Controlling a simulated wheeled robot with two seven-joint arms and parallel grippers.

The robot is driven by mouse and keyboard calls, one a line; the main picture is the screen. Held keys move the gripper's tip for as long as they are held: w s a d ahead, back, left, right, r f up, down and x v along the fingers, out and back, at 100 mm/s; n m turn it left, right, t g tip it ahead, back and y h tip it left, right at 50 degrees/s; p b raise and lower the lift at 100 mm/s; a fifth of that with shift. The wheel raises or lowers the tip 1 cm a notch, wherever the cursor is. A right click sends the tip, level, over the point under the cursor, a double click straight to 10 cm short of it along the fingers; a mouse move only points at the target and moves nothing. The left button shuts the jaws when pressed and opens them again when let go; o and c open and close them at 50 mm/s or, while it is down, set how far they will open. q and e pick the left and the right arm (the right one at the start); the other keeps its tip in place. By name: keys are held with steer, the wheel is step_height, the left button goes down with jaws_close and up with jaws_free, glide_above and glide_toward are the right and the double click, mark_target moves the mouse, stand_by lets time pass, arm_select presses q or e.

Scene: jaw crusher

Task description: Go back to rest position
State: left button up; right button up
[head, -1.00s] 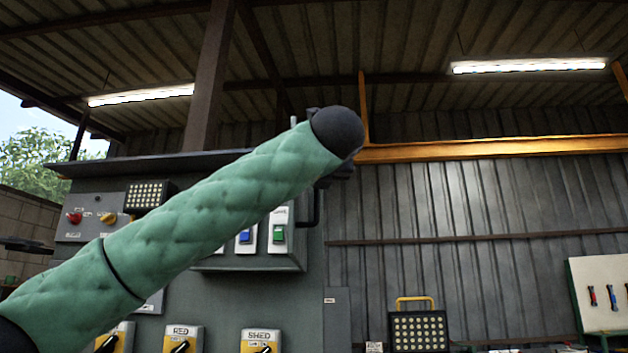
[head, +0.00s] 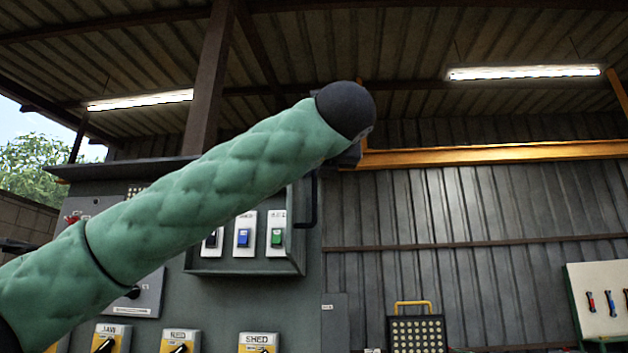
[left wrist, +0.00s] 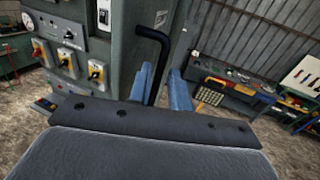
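My left arm crosses the head view from the lower left, in a green quilted sleeve that ends in a black ball joint. The gripper itself is mostly hidden behind that joint. In the left wrist view my left gripper (left wrist: 160,80) shows two blue fingers set apart. A black bent handle (head: 313,200) on the right side of the control cabinet (head: 240,300) shows between the fingers in the left wrist view (left wrist: 152,35). I cannot tell whether the fingers touch it. My right gripper is in neither view.
The grey cabinet carries a switch box (head: 245,268) and yellow rotary switches (head: 258,342), close behind my left arm. A work lamp (head: 417,335) and a tool board (head: 598,300) stand at the right. The space before the corrugated wall (head: 450,210) looks open.

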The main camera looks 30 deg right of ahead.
arm_select(q)
steer(key=shift+v, duration=0.8)
